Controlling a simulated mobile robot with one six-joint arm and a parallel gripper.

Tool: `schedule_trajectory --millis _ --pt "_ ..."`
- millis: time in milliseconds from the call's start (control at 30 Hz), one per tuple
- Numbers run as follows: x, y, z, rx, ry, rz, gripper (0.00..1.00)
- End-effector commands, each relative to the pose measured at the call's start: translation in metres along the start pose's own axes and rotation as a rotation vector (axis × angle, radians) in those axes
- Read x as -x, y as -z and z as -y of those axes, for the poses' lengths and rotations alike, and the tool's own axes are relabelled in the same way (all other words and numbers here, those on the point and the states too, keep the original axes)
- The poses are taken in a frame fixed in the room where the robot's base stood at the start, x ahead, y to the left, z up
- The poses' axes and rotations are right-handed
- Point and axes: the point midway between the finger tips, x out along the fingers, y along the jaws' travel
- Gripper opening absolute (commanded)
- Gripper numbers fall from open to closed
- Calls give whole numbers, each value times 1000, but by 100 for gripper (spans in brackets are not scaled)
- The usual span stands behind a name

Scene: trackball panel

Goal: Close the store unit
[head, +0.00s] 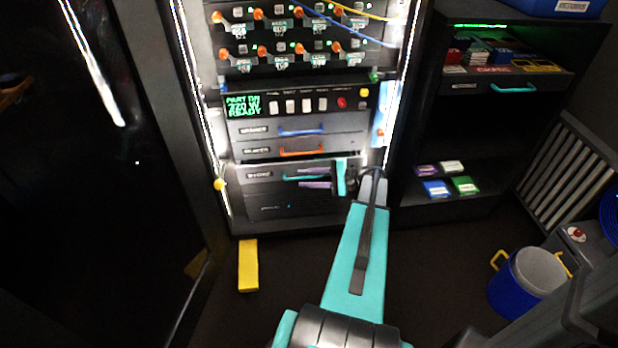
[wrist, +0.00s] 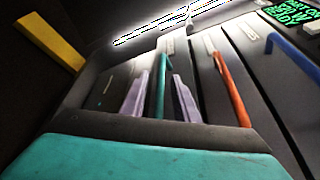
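The store unit (head: 258,175) is the lowest labelled drawer front in the lit rack, with a teal handle (head: 290,177). A lit ledge shows along its top edge, but I cannot tell how far it stands out. My gripper (head: 305,181) is at the right part of this handle. In the wrist view the two lilac fingers of my gripper (wrist: 160,80) are apart, one on each side of the teal handle (wrist: 161,88). A gap shows between the handle and each finger. My gripper hides part of the store front in the head view.
Drawers with an orange handle (head: 302,152) and a blue handle (head: 302,132) sit just above. A yellow block (head: 248,266) lies on the floor in front of the rack. A dark shelf (head: 490,130) stands right, and a blue bucket (head: 520,290) is at lower right.

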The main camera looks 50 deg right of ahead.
Motion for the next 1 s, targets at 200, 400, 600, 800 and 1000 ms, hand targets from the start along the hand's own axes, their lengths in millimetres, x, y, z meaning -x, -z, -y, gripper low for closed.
schedule_trajectory --millis 200,400,600,800,1000 --pt "0 0 0 0 0 0 26" --pt "0 0 0 0 0 0 0" --pt "0 0 0 0 -1 0 0" --pt "-2 7 5 0 -1 0 0" --pt "-6 21 15 1 -1 -1 0"
